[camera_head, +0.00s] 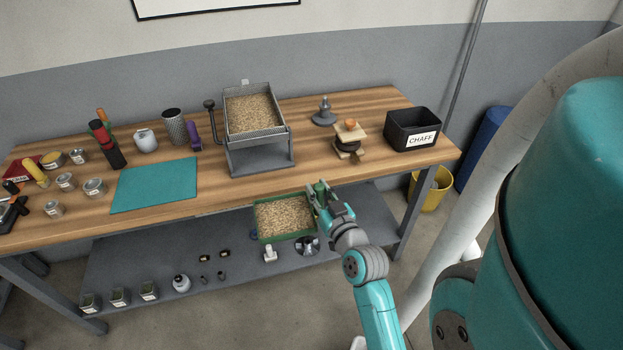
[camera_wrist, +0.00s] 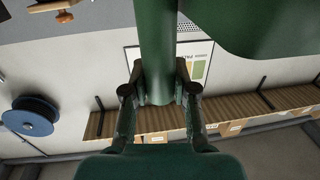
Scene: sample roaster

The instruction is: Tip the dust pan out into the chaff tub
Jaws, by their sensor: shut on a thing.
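The green dust pan (camera_head: 287,238) is filled with tan chaff (camera_head: 284,216) and looks roughly level. It hangs in front of the bench's front edge, with the lower shelf behind it. My gripper (camera_head: 322,194) is shut on its green handle at the right side. The wrist view shows the handle (camera_wrist: 156,45) between the two fingers (camera_wrist: 153,95). The chaff tub (camera_head: 398,136) is a black open box labelled CHAFF, at the right end of the bench. The pan is to the left of it and apart from it. The tub's inside bottom is hidden.
A grey sieve stand (camera_head: 262,158) with a tray of chaff stands mid-bench. A wooden-handled tool (camera_head: 348,140) and a grey weight-like piece (camera_head: 323,113) stand between it and the tub. A yellow bin (camera_head: 431,190) and a blue barrel (camera_head: 486,145) stand at the right.

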